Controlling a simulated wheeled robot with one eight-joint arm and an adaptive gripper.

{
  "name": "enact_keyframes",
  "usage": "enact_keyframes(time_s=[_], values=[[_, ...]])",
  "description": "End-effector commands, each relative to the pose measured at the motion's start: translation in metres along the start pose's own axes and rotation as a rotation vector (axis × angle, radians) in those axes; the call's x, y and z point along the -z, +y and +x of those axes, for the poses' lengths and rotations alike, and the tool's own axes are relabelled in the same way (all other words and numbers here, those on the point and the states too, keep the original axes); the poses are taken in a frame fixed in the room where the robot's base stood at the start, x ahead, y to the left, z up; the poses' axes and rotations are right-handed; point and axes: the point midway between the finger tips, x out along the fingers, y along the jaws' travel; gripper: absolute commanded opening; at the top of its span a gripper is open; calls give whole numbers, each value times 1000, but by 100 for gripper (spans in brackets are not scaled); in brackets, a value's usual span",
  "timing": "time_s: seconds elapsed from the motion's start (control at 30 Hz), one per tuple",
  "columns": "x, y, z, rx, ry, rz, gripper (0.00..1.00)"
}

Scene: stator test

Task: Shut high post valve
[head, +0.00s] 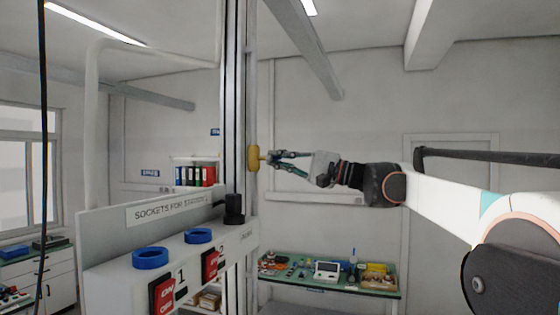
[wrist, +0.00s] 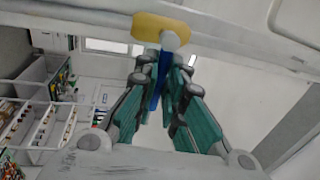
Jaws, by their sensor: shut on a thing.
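The high post valve shows as a yellow body (head: 253,158) on the tall grey post (head: 240,100) in the head view. In the wrist view its yellow body (wrist: 160,28) is at the top centre, with a pale round stub and a blue handle (wrist: 155,92) reaching toward me. My gripper (head: 272,157) is at the valve, level with it and on its right. In the wrist view the teal fingers (wrist: 165,90) stand on both sides of the blue handle and are shut on it. The exact contact at the fingertips is partly hidden.
A panel (head: 160,240) labelled for sockets stands at the lower left, with blue rings, red switches and a black plug (head: 234,208). A green-topped workbench (head: 300,285) with tools stands behind, below my arm. The air right of the post is clear apart from my arm.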

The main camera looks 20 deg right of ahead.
Motion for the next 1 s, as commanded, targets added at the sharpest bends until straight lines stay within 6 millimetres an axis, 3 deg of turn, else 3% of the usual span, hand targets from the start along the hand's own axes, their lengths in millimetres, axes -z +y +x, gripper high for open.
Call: enact_keyframes(time_s=[0.1, 0.13, 0.2, 0.67, 1.0], values=[[0, 1, 0, -2, -1, -2, 0], [0, 1, 0, -2, -1, -2, 14], [0, 1, 0, -2, -1, -2, 30], [0, 0, -8, -1, 2, 0, 30], [1, 0, -72, -1, 4, -1, 30]])
